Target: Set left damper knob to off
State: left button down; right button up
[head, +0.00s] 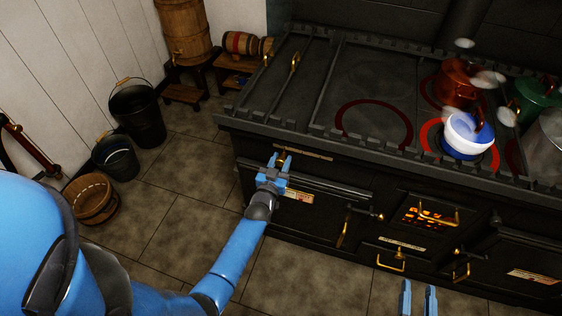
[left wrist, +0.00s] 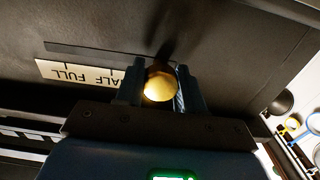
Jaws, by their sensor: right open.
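The left damper knob (left wrist: 160,86) is a round brass knob on the dark stove front. My left gripper (head: 281,160) is at the upper left of the stove front. In the left wrist view its two fingers (left wrist: 161,88) lie on both sides of the knob, which fills the gap between them. A pale label plate (left wrist: 80,74) beside the knob reads FULL and HALF upside down; the rest of it is hidden behind the gripper. The knob's pointer setting cannot be told. My right gripper (head: 418,300) is open and empty at the bottom edge of the head view.
The black stove (head: 330,172) has brass handles and a glowing firebox (head: 425,217). Copper (head: 456,82), white-and-blue (head: 468,135) and green (head: 536,92) pots stand on top. Buckets (head: 138,115) and a wooden tub (head: 90,199) stand on the floor at left. The tiled floor before the stove is clear.

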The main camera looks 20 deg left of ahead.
pick_arm(q)
jog(key=c, duration=0.9)
grip_release()
jog(key=shift+a, duration=0.25)
jog(key=shift+c, duration=0.2)
jog(key=shift+o, duration=1.3)
jog(key=shift+a, duration=0.2)
jog(key=shift+d, duration=0.2)
jog(key=shift+s, duration=0.2)
jog(key=s, duration=1)
jog(key=shift+s+a, duration=0.2)
jog(key=shift+a, duration=0.1)
